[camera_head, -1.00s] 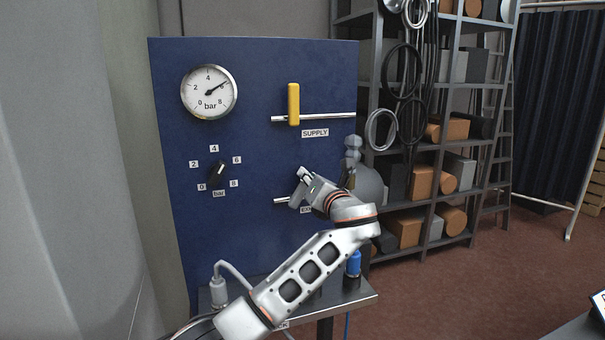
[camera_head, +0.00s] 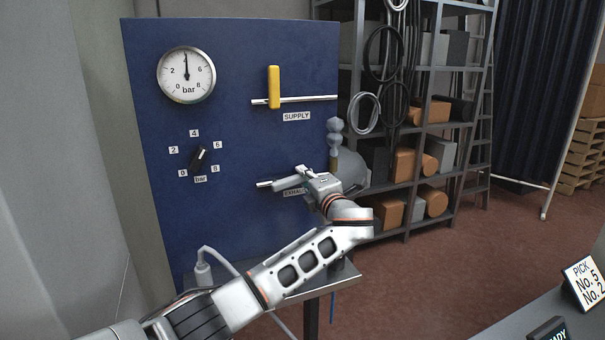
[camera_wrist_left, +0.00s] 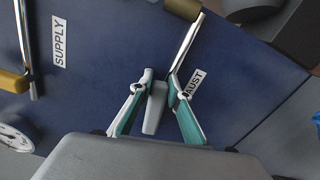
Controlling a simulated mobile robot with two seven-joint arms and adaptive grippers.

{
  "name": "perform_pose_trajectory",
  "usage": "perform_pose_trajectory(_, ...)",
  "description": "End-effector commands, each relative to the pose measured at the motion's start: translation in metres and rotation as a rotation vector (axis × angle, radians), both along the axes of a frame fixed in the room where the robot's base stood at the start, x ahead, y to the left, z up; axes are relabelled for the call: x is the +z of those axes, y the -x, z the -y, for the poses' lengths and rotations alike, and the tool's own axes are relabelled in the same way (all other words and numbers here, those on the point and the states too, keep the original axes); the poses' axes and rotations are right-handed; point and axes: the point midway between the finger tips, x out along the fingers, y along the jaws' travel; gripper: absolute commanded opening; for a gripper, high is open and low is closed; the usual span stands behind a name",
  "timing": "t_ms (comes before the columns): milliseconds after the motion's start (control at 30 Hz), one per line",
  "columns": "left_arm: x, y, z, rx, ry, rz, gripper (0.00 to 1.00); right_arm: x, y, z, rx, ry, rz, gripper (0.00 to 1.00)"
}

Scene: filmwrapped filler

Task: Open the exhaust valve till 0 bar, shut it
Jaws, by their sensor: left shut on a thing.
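The blue panel (camera_head: 240,140) carries a round pressure gauge (camera_head: 187,75); its needle points straight up, at about 4 bar. The exhaust valve is at the lower right of the panel, on a metal pipe (camera_head: 265,184), its label partly covered. My left gripper (camera_head: 300,175) is at this valve, shut on its grey handle (camera_wrist_left: 155,108). In the left wrist view the handle sits between the fingers, roughly in line with the pipe (camera_wrist_left: 186,48). The head view hides most of the handle. My right gripper is not in view.
The yellow supply handle (camera_head: 274,87) stands upright across its pipe above. A black regulator knob (camera_head: 199,157) is at the left of the panel. A grey rounded vessel-like part (camera_head: 352,168) sits right of the panel, before a loaded shelf (camera_head: 425,132). A small bench (camera_head: 318,283) is below.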

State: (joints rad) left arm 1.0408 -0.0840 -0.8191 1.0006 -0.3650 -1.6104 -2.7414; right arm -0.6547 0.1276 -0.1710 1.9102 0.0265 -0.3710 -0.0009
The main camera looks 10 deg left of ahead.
Motion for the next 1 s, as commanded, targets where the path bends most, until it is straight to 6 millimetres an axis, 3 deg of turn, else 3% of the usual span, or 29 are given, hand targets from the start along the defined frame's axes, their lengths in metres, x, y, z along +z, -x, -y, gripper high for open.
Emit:
perform_pose_trajectory(733,-0.0072,-0.0004,0.0017,-0.002,-0.076,-0.051,0.00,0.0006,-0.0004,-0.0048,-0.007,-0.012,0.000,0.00)
perform_pose_trajectory(767,-0.0072,-0.0005,0.0017,-0.002,-0.076,-0.051,0.19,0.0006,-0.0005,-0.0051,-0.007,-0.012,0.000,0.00)
perform_pose_trajectory(833,-0.0072,-0.0004,0.0017,-0.002,-0.076,-0.051,0.35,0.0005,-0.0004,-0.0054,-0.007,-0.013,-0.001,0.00)
perform_pose_trajectory(1000,-0.0074,-0.0005,0.0014,-0.001,-0.076,-0.051,0.35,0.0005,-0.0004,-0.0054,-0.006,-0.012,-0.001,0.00)
